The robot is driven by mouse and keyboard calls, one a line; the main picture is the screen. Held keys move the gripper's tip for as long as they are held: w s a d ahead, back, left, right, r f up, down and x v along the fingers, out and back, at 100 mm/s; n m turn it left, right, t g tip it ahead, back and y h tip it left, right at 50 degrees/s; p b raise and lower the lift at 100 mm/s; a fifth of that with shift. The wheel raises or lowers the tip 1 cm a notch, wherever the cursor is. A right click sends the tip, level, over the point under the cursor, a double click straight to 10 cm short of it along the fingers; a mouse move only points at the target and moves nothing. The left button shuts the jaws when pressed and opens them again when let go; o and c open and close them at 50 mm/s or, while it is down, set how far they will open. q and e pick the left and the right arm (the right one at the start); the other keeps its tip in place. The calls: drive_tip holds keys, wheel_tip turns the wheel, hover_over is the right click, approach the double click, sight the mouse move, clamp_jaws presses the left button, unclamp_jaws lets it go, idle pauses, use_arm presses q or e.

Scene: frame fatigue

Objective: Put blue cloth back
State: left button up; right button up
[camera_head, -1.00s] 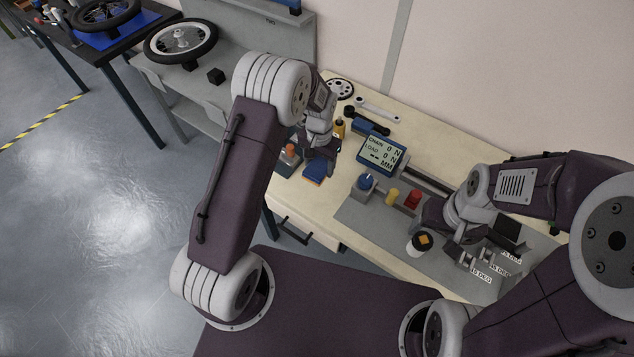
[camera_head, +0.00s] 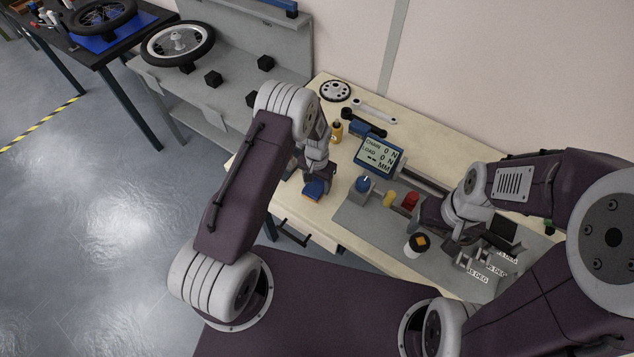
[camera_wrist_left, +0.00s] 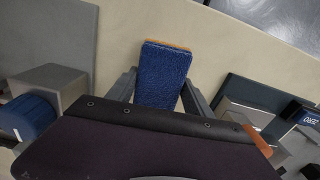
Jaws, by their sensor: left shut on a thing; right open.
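The blue cloth (camera_head: 314,189) is a small blue pad with an orange edge. My left gripper (camera_head: 318,178) is shut on it, over the left part of the pale bench top. In the left wrist view the cloth (camera_wrist_left: 164,72) sticks out between the two fingers, over bare bench; I cannot tell whether it touches the surface. My right gripper (camera_head: 468,254) is open over the grey mat on the right, among small metal parts; its fingers are partly hidden.
A display unit (camera_head: 379,155), a blue knob (camera_head: 362,185), a yellow piece (camera_head: 389,199) and a red piece (camera_head: 410,202) stand right of the cloth. A round black-and-white container (camera_head: 417,244) is near the front.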

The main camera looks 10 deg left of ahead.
sight(316, 183)
use_arm(q)
drive_tip(key=shift+f, duration=0.1)
drive_tip(key=shift+f, duration=0.1)
drive_tip(key=o, duration=1.2)
drive_tip(key=shift+r, duration=0.25)
drive_tip(key=r+b, duration=0.1)
drive_tip(key=r, duration=0.3)
drive_tip(key=r+b, duration=0.1)
drive_tip(key=r, duration=0.3)
drive_tip(key=shift+a+r, duration=0.2)
drive_tip(key=shift+r, duration=0.2)
drive_tip(key=s+a+r+n, duration=0.1)
drive_tip(key=s+r, duration=0.2)
drive_tip(key=s, duration=0.3)
drive_tip(key=s+a+r+n, duration=0.1)
drive_tip(key=s+r, duration=0.3)
drive_tip(key=s, duration=0.2)
drive_tip(key=s+a+r+n+t, duration=0.1)
drive_tip(key=s+a+r, duration=0.1)
drive_tip(key=s, duration=0.4)
drive_tip(key=shift+r, duration=0.65)
